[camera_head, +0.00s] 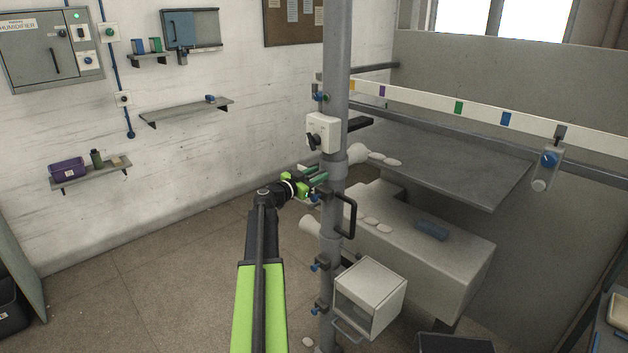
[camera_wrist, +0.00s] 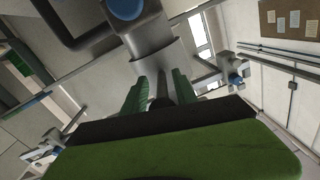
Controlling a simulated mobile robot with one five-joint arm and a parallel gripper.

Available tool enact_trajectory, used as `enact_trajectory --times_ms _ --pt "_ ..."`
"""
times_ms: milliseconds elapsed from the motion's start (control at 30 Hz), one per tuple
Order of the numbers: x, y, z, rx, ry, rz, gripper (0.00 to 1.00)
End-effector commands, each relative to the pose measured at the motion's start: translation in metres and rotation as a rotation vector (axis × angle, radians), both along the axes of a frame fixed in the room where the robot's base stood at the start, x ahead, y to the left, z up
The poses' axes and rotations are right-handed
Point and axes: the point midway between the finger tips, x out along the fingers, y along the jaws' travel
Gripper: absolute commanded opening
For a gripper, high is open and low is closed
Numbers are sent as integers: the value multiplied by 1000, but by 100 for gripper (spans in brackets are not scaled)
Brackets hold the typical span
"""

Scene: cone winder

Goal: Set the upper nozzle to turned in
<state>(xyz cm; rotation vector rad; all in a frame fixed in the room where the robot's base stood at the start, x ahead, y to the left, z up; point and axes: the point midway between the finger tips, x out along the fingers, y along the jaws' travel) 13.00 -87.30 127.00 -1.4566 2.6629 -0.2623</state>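A grey upright pole (camera_head: 338,90) carries several small blue-tipped fittings. Another (camera_head: 315,197) is just below my gripper, and lower ones (camera_head: 318,265) show further down. I cannot tell for sure which is the upper nozzle or how it is turned. My gripper (camera_head: 318,179) is at the pole's left side, at mid height. In the wrist view its green fingers (camera_wrist: 158,92) stand apart, pointing at a grey fitting (camera_wrist: 150,48) with a round blue end (camera_wrist: 125,8). Contact is unclear.
A white switch box (camera_head: 323,132) with a black knob is on the pole above my gripper. A black handle (camera_head: 348,215) and a white box (camera_head: 370,297) are on its right. The floor (camera_head: 170,265) at left is open.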

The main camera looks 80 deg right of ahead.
Motion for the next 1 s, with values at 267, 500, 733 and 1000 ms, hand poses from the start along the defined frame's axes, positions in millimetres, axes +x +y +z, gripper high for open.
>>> enact_trajectory --times_ms 267,500,733,1000 --pt "14 22 0 0 0 3 34" --pt "49 79 0 1 -1 5 34" --pt "79 126 0 0 -1 2 34" --pt "93 146 0 0 -1 -1 34"
